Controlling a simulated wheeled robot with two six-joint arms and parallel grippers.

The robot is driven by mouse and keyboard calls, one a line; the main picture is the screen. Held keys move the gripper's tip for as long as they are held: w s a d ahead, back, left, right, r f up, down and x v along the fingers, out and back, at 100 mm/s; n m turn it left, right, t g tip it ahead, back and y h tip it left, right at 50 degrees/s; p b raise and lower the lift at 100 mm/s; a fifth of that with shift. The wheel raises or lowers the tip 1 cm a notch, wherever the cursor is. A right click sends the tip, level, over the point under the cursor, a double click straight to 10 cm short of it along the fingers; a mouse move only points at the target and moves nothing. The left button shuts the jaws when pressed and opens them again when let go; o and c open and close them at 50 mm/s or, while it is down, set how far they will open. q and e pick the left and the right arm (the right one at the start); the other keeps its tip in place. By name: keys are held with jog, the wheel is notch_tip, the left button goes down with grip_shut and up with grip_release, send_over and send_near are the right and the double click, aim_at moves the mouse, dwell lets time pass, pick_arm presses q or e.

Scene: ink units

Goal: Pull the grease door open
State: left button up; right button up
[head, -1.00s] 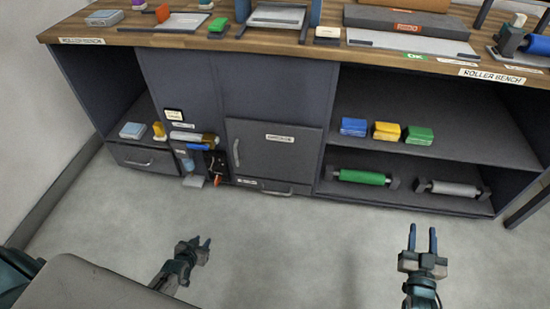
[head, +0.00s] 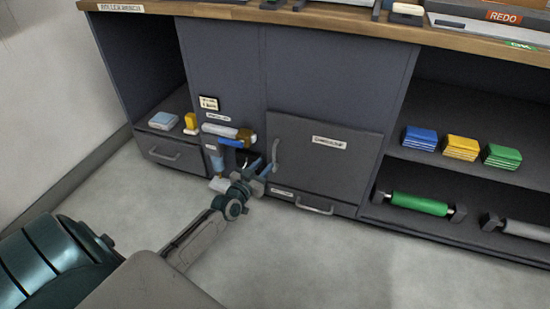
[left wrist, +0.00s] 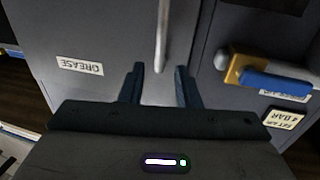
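The grease door (head: 345,165) is a dark grey panel in the bench front, and it looks shut. Its label, upside down in the left wrist view, reads GREASE (left wrist: 80,65). The door's grey upright bar handle (head: 275,153) is on its left side in the head view. My left gripper (head: 264,170) is at the lower part of this handle. In the left wrist view my left gripper (left wrist: 160,72) is open, with the handle (left wrist: 162,35) lying between its fingertips; contact cannot be told. My right gripper is out of view.
A yellow-and-blue fitting (head: 230,134) sticks out left of the door, close to my left gripper. A drawer handle (head: 314,208) lies below the door. The floor in front is clear.

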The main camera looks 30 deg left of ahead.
aim_at(273, 155)
pick_arm(q)
jog(key=w+b, duration=0.1)
jog(key=w, duration=0.2)
jog(key=w+b, duration=0.1)
jog(key=w, duration=0.2)
jog(key=shift+a+f+b, duration=0.15)
jog(key=shift+f+b, duration=0.05)
jog(key=shift+b, duration=0.1)
jog(key=shift+w+r, duration=0.15)
jog(key=shift+w, duration=0.6)
jog(key=shift+c, duration=0.2)
grip_shut()
